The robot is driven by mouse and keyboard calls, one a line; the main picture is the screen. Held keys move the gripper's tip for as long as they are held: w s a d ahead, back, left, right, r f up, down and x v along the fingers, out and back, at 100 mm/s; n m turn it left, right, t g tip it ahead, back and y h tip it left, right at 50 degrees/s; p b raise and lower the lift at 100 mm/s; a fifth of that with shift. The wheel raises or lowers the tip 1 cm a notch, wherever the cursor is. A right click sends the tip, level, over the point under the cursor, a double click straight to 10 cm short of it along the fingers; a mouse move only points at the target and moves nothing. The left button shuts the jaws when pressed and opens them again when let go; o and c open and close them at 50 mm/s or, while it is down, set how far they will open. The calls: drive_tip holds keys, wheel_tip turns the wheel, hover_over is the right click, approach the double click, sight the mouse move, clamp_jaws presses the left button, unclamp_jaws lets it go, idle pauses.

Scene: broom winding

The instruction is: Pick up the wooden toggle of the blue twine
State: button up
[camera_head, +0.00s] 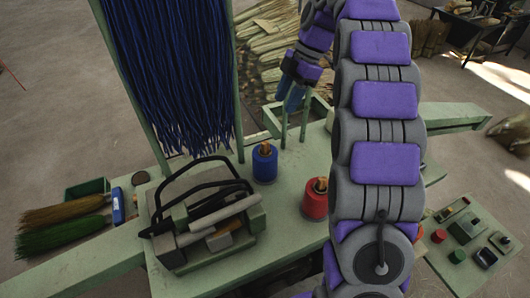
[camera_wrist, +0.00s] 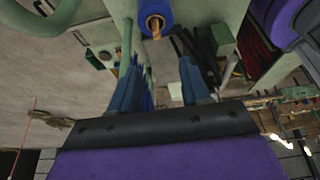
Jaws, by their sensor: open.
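The blue twine spool (camera_head: 264,166) stands upright on the green bench, with the wooden toggle (camera_head: 265,148) on its top. In the wrist view the blue spool (camera_wrist: 153,10) is at the top edge, partly cut off, and the toggle (camera_wrist: 155,26) shows against it. My gripper (camera_head: 291,100) is above and beyond the spool in the head view, its blue fingers pointing down. In the wrist view my gripper (camera_wrist: 160,65) is open and empty, and the toggle appears beyond the gap between the fingertips, apart from them.
A red twine spool (camera_head: 315,201) stands to the right of the blue one, close to my arm. A tool caddy (camera_head: 185,258) with dark handles is at the left. Blue bristles (camera_head: 175,70) hang from a green frame. Green posts (camera_head: 284,128) rise behind the spools.

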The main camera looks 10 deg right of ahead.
drive_tip(key=b, duration=0.6)
approach(265, 142)
drive_tip(key=x, duration=0.4)
drive_tip(key=shift+s+f+p, duration=0.2)
drive_tip(key=shift+s+p, duration=0.15)
drive_tip(key=shift+s, duration=0.05)
drive_tip(key=shift+w+p+x, duration=0.2)
drive_tip(key=shift+p+x, duration=0.1)
drive_tip(key=shift+x, duration=1.05)
drive_tip(key=shift+w+p+x, duration=0.25)
drive_tip(key=shift+x, duration=1.1)
drive_tip(key=shift+s+a+f, duration=0.1)
drive_tip(key=shift+a+f, duration=0.05)
drive_tip(key=shift+f, duration=0.1)
clamp_jaws()
